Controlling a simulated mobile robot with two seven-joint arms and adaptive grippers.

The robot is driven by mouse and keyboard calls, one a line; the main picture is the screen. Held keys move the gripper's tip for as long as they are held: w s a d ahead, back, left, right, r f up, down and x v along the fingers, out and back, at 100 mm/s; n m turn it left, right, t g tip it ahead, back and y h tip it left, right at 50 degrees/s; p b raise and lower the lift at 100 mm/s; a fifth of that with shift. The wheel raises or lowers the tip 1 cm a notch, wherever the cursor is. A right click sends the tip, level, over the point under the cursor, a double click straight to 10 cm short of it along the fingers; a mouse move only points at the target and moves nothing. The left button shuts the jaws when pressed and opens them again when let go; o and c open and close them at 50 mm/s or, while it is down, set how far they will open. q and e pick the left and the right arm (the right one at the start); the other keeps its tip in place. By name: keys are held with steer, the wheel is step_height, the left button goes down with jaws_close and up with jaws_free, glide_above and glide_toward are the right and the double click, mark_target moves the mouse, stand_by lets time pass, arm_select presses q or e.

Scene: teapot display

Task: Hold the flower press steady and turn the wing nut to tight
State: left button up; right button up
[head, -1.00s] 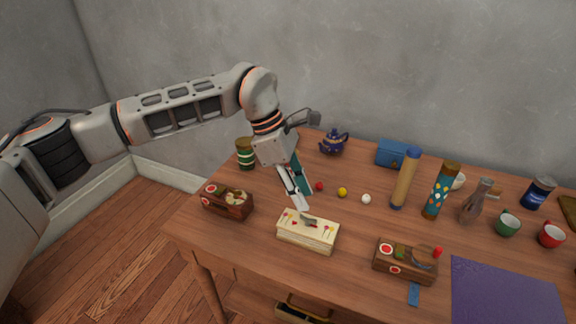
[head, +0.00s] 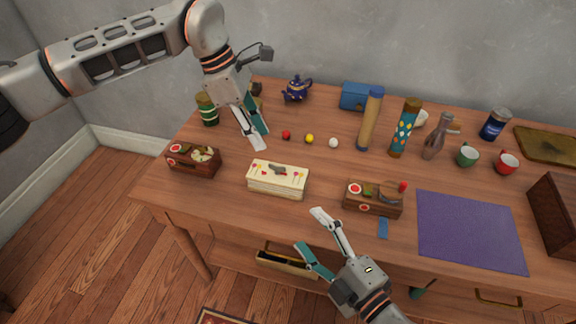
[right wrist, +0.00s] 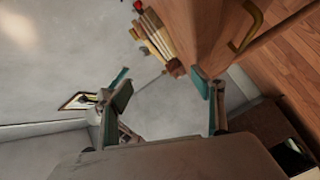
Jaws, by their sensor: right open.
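The flower press (head: 277,184) is a cream block with flower pictures on its top, lying near the front edge of the table. Its grey wing nut (head: 279,170) sits on the middle of the top. My left gripper (head: 262,139) hangs behind and a little left of the press, apart from it; its fingers look parted and empty. My right gripper (head: 309,230) is open and empty in front of the table edge, to the lower right of the press. The right wrist view shows its spread fingers (right wrist: 165,100) with nothing between them; I cannot make out the press there.
A wooden box (head: 194,160) stands left of the press and another with a red knob (head: 373,199) stands right. Small red, yellow and white balls (head: 309,139) lie behind. Tall tubes (head: 405,128) stand further right. A purple mat (head: 468,232) covers the front right. A drawer (head: 287,262) is below.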

mark_target(285, 167)
steer(key=w+a+r+n+g+y, duration=0.5)
steer(key=w+a+r+n+y, duration=0.3)
steer(key=n, duration=1.1)
steer(key=w+f+n+g, duration=0.1)
steer(key=w+n, duration=0.2)
steer(key=w+d+f+n+g+h, duration=0.1)
steer(key=w+n+g, duration=0.1)
steer(key=w+n, duration=0.1)
steer(key=w+d+f+n+g+h, duration=0.1)
steer(key=w+n+g, duration=0.1)
steer(key=n, duration=0.2)
steer(key=shift+w+d+n, duration=0.25)
steer(key=shift+w+n, duration=0.15)
steer(key=shift+w+d+f+n+g+h, duration=0.15)
steer(key=shift+d+f+n+h, duration=0.15)
steer(key=shift+f, duration=0.2)
steer(key=shift+w+d+f+n+g+h, duration=0.1)
steer(key=shift+d+f+n+g+h, duration=0.15)
steer(key=shift+f, duration=0.25)
steer(key=shift+a+f, duration=0.1)
steer(key=shift+f, duration=0.15)
steer(key=shift+w+a+f+h, duration=0.1)
steer(key=shift+a+f+h, duration=0.05)
steer(key=shift+a+h, duration=0.1)
steer(key=shift+x, duration=3.55)
